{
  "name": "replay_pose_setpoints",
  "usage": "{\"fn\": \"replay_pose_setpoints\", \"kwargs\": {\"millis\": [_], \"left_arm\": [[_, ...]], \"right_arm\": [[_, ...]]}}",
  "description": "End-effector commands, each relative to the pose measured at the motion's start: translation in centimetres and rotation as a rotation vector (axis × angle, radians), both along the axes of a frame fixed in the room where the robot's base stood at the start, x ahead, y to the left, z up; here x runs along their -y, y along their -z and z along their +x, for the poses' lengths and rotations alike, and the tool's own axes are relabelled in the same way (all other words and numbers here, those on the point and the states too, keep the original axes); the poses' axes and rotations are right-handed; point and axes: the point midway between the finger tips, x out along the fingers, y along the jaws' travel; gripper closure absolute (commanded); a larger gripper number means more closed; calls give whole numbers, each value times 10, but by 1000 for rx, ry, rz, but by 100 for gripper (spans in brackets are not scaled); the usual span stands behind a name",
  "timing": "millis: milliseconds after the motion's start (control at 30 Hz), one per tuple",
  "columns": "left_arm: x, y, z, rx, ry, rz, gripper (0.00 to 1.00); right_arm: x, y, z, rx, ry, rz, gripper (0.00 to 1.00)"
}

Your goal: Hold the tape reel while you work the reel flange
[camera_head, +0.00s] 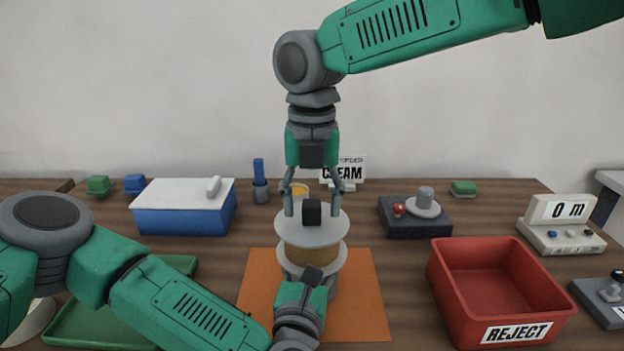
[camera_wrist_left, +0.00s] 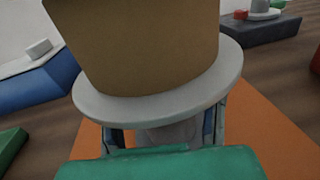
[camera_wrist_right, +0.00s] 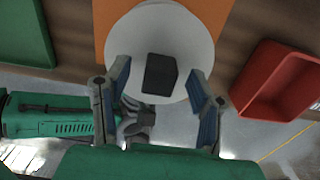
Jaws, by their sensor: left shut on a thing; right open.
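The tape reel (camera_head: 307,256), with a brown tape body, stands upright over the orange mat (camera_head: 362,300). The left wrist view also shows its body (camera_wrist_left: 150,45) and grey lower flange (camera_wrist_left: 215,92). The reel flange (camera_head: 330,232) is a pale disc on top with a black block-shaped knob (camera_head: 312,213). My left gripper (camera_wrist_left: 163,132) is shut on the reel below the lower flange; the contact is mostly hidden. My right gripper (camera_head: 312,203) points down over the flange, open, with one finger on each side of the knob and gaps visible in the right wrist view (camera_wrist_right: 158,76).
A red reject bin (camera_head: 490,275) stands on the right and a green tray (camera_head: 95,322) on the left, partly behind my left arm. A blue box with a white lid (camera_head: 185,215) and a dark joystick base (camera_head: 430,228) stand behind.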

Motion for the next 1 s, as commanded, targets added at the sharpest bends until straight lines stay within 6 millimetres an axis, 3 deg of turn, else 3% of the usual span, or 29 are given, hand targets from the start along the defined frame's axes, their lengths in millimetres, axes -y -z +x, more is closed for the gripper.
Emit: {"fn": "replay_pose_setpoints", "kwargs": {"millis": [367, 533, 600, 633, 700, 1000], "left_arm": [[-1, 1, 0, -1, -1, 1, 100], [-1, 1, 0, -1, -2, 1, 100], [-1, 1, 0, -1, -2, 1, 100], [-1, 0, 0, -1, -2, 1, 100], [-1, 0, 0, -1, -2, 1, 100], [-1, 0, 1, 0, -2, 1, 100]], "right_arm": [[0, 7, 0, 0, 1, 1, 50], [0, 7, 0, 0, 1, 1, 100], [0, 7, 0, 0, 1, 1, 100], [0, 7, 0, 0, 1, 1, 81], [0, 7, 0, 0, 1, 1, 100], [0, 6, 0, 0, 1, 0, 100]]}}
